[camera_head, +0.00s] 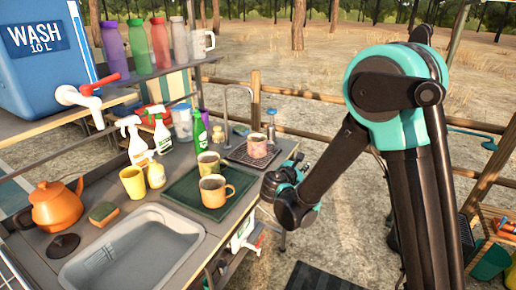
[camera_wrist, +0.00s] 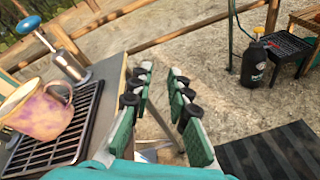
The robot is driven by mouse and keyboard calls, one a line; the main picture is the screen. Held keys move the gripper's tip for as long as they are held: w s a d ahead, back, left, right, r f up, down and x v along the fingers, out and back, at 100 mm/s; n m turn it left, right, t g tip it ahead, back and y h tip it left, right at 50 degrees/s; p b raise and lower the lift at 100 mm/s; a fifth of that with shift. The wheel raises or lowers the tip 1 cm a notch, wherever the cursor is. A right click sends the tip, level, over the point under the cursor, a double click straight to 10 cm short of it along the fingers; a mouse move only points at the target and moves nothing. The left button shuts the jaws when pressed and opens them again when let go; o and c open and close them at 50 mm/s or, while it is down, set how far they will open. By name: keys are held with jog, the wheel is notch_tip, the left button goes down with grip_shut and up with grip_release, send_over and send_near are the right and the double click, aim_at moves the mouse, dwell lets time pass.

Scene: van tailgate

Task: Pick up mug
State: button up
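A pinkish patterned mug (camera_head: 257,145) stands on a dark wire rack (camera_head: 238,157) at the counter's right end. In the wrist view the mug (camera_wrist: 42,112) is at the left edge, partly cut off, its handle toward my gripper. My gripper (camera_wrist: 160,112) is open and empty, beyond the counter edge and right of the pink mug. In the head view my arm partly hides it.
A yellow cup (camera_head: 133,182), spray bottles (camera_head: 137,143), orange kettle (camera_head: 55,206) and sink (camera_head: 135,255) fill the counter's left. Open ground lies right of the counter.

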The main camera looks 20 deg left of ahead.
aim_at(261, 146)
jog(key=s+a+n+t+y, duration=0.1)
jog(key=s+a+n, duration=0.1)
jog(key=a, duration=0.2)
jog(key=s+a+n+t+y, duration=0.1)
jog(key=s+a+n, duration=0.1)
jog(key=a, duration=0.3)
jog(key=s+a+n+t+y, duration=0.1)
jog(key=s+a+n, duration=0.1)
jog(key=a, duration=0.2)
jog(key=shift+a+r, duration=0.15)
jog(key=shift+r, duration=0.05)
jog(key=w, duration=0.7)
jog(key=w+a, duration=0.1)
jog(key=w, duration=0.3)
jog(key=shift+w, duration=0.3)
jog(key=shift+c, duration=0.4)
grip_shut()
